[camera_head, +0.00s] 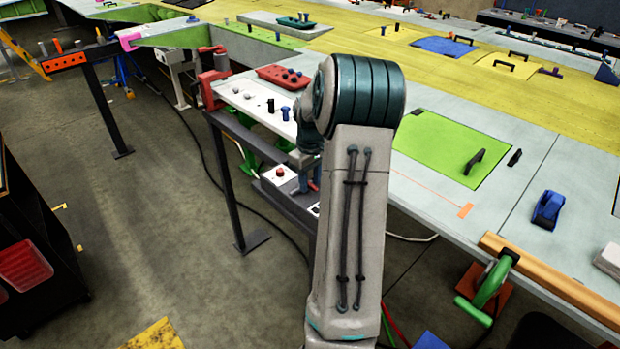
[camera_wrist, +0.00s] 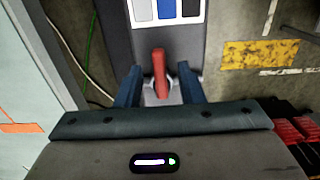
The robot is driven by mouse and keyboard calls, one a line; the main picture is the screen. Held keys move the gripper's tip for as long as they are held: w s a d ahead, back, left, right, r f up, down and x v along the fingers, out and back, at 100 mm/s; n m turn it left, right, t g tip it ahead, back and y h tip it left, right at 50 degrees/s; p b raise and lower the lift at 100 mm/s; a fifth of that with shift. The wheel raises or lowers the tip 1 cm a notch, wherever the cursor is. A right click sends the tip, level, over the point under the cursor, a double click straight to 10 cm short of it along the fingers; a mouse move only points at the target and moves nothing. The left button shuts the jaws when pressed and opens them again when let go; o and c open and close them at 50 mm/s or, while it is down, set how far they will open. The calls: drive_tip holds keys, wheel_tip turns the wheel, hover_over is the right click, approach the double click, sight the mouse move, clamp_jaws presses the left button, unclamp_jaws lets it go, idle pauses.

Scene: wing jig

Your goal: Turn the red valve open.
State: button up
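The red valve handle (camera_wrist: 160,70) shows in the wrist view as a short upright lever on a grey panel (camera_wrist: 196,52). My gripper (camera_wrist: 160,80) has its two blue fingers apart, one on each side of the handle. Gaps show between the handle and both fingers, so it is not clamped. The base of the handle is partly hidden near the gripper body.
A long workbench (camera_head: 480,217) runs along the right, with a green panel (camera_head: 435,140) and a blue tool (camera_head: 547,210) on it. A red clamp (camera_head: 213,88) stands at its left end. Red bins (camera_head: 22,265) stand at the far left. Open floor (camera_head: 150,210) lies left of my arm.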

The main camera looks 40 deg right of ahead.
clamp_jaws()
drive_tip(key=shift+a+m, duration=0.1)
drive_tip(key=shift+m, duration=0.3)
drive_tip(key=m+b, duration=0.2)
drive_tip(key=shift+w+a+f+m, duration=0.1)
drive_tip(key=shift+a+m, duration=0.2)
drive_tip(key=m, duration=0.1)
drive_tip(key=m+b, duration=0.1)
drive_tip(key=m, duration=0.1)
drive_tip(key=shift+w+a+m, duration=0.1)
drive_tip(key=shift+a+m, duration=0.2)
drive_tip(key=shift+a, duration=0.05)
drive_tip(key=m, duration=0.3)
drive_tip(key=w+a+m+b, duration=0.1)
drive_tip(key=m, duration=0.4)
drive_tip(key=w+m, duration=0.1)
drive_tip(key=m, duration=0.2)
drive_tip(key=shift+a, duration=0.1)
